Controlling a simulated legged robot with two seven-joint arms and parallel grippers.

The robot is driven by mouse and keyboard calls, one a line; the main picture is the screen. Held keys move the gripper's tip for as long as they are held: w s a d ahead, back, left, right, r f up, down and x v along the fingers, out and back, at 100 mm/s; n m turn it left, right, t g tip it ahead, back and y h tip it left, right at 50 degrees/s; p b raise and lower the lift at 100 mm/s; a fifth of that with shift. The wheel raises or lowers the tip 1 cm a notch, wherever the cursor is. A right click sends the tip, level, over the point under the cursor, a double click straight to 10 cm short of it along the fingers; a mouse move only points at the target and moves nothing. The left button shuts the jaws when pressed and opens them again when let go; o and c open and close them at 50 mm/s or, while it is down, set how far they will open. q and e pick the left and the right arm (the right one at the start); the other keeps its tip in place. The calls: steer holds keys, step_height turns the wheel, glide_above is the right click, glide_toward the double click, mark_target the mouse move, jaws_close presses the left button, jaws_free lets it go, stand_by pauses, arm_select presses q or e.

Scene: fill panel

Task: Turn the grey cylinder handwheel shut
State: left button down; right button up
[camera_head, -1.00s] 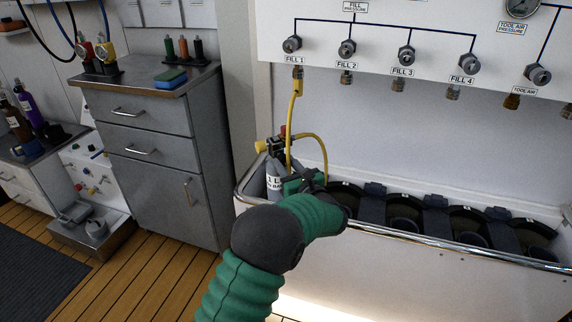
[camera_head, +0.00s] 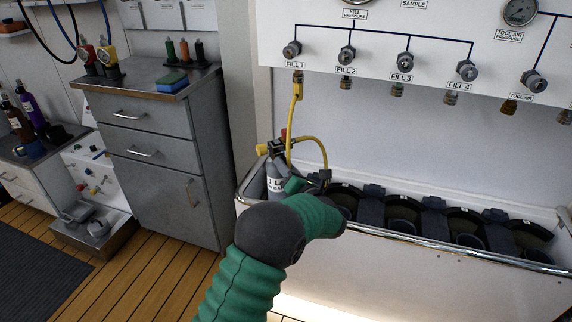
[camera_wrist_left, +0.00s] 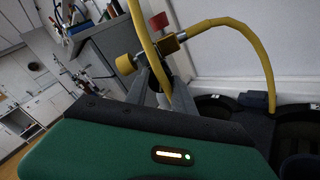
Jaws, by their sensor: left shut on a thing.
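The grey cylinder (camera_head: 274,187) stands upright in the left end of the fill trough, its lower part hidden by the trough wall and my arm. Its valve (camera_head: 277,147) has a yellow knob (camera_head: 262,149) on the left and a red knob on top. These show in the left wrist view as a yellow knob (camera_wrist_left: 125,64) and a red knob (camera_wrist_left: 158,20). My left gripper (camera_wrist_left: 160,78) is shut on a part at the valve, beside the yellow hose. The gripped part is mostly hidden by the fingers and hose. My right gripper is not in view.
The yellow fill hose (camera_head: 294,115) runs from the FILL 1 outlet to the cylinder valve, close to my gripper. The trough's metal rim (camera_head: 455,257) lies beside my forearm. Black empty holders fill the trough to the right. A grey cabinet (camera_head: 160,160) stands at the left.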

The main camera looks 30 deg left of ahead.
arm_select(q)
steer(key=shift+d+m+p, duration=0.15)
steer(key=shift+m+p, duration=8.85)
steer(key=shift+m, duration=6.1)
steer(key=shift+f, duration=0.1)
steer(key=c, duration=1.5)
jaws_free()
steer(key=o, duration=0.4)
steer(key=shift+w, duration=0.1)
